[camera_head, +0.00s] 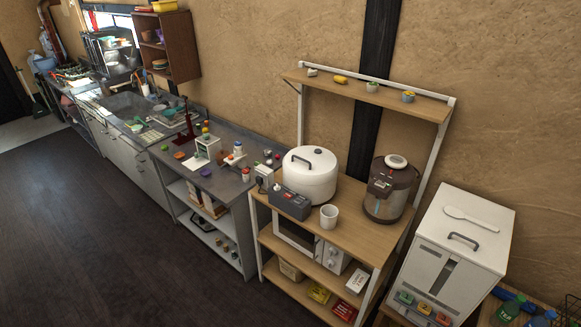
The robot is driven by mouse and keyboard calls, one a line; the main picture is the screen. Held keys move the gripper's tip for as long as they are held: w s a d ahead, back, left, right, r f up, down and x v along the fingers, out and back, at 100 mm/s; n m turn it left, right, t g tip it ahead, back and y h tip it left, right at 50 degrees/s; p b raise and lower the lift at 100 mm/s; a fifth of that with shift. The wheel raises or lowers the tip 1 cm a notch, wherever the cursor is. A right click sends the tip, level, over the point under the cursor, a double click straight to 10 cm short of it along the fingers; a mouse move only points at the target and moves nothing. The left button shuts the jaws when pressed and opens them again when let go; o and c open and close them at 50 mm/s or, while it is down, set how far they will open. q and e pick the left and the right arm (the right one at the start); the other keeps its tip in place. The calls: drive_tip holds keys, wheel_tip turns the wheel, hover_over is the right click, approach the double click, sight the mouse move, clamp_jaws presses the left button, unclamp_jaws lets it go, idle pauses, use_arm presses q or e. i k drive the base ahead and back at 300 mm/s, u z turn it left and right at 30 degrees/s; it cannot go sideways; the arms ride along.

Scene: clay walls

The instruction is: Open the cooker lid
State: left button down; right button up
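A white cooker (309,178) with a dark handle on its rounded top stands on a wooden shelf unit (352,225) right of the picture's middle. Its lid (310,158) looks shut. A brown and silver hot-water pot (389,190) with a pale round top stands to its right on the same surface. Neither of my grippers shows in the head view.
A white mug (328,217) and a dark grey box (290,203) stand in front of the cooker. An upper shelf (368,92) with small items runs above. A white dispenser (455,255) stands at the right. The dark floor (110,245) at the left is clear.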

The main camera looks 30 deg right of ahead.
sight(310, 160)
drive_tip(key=z, duration=0.6)
drive_tip(key=i, duration=0.7)
drive_tip(key=z, duration=0.45)
